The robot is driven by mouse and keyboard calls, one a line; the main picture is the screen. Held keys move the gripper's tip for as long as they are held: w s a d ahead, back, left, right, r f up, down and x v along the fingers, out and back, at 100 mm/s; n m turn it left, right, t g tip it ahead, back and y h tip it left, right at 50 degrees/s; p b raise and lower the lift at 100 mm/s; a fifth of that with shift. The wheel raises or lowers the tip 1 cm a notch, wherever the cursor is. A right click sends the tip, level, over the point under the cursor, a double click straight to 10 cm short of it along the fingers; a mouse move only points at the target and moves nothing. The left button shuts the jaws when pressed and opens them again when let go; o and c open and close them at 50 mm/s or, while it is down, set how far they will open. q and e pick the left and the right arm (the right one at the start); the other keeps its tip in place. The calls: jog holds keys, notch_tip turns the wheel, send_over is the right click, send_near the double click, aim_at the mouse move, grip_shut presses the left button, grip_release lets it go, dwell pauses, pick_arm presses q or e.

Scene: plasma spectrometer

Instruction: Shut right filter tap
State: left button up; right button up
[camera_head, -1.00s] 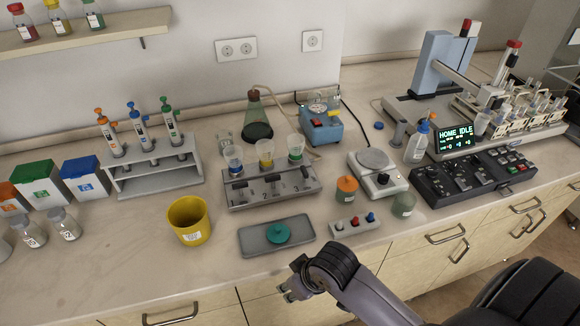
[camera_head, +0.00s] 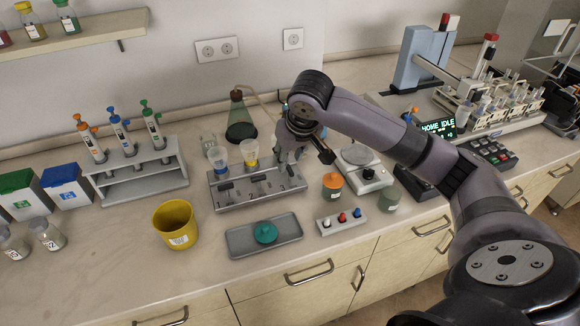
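The grey filter manifold (camera_head: 243,201) stands mid-bench, with a blue-banded cup (camera_head: 217,158) on its left and a yellow-banded cup (camera_head: 250,153) in the middle. Dark tap handles show on its front: the left tap (camera_head: 226,185) and the middle tap (camera_head: 258,178). My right gripper (camera_head: 290,162) points down over the manifold's right end. It hides the right cup and most of the right tap, so I cannot tell that tap's position or whether the fingers touch it. The finger gap is too small to judge. My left gripper is out of view.
A green flask (camera_head: 241,122) stands behind the manifold. A grey tray (camera_head: 240,243) with a teal lid (camera_head: 266,233) and a yellow beaker (camera_head: 177,224) are in front. An orange-capped jar (camera_head: 332,187) and a hotplate (camera_head: 363,173) stand to the right.

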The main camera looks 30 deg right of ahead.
aim_at(290, 170)
jog(key=d+r+m, duration=0.2)
jog(key=d+r, duration=0.2)
jog(key=shift+n+h, duration=0.3)
jog(key=p+x, duration=0.1)
jog(key=x, duration=0.4)
jog(key=p+x, duration=0.1)
jog(key=x, duration=0.5)
jog(key=p+x, duration=0.1)
jog(key=x, duration=0.5)
jog(key=shift+w+a+f, duration=0.1)
jog(key=shift+w+a, duration=0.2)
jog(key=shift+c, duration=0.3)
grip_shut()
